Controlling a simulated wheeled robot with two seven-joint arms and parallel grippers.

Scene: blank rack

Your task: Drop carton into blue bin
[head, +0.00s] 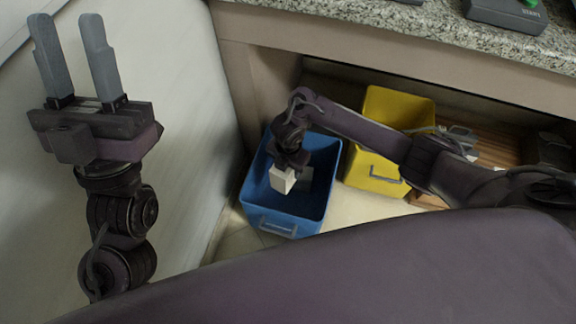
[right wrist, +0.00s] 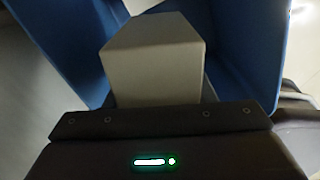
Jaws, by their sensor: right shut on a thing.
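The carton (head: 283,180) is a small whitish box held by my right gripper (head: 287,168), over the opening of the blue bin (head: 281,222). In the right wrist view the carton (right wrist: 155,62) fills the middle, with the walls of the blue bin (right wrist: 245,60) around it. My right gripper is shut on the carton; its fingers are mostly hidden. I cannot tell how far the carton is above the bin floor. My left gripper (head: 80,60) is raised at the upper left, open and empty, far from the bin.
A yellow bin (head: 376,178) stands right of the blue bin, behind my right arm. A granite counter (head: 400,22) with dark devices (head: 508,12) on it overhangs the bins. Wooden slats (head: 490,148) lie further right. A pale wall panel is at the left.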

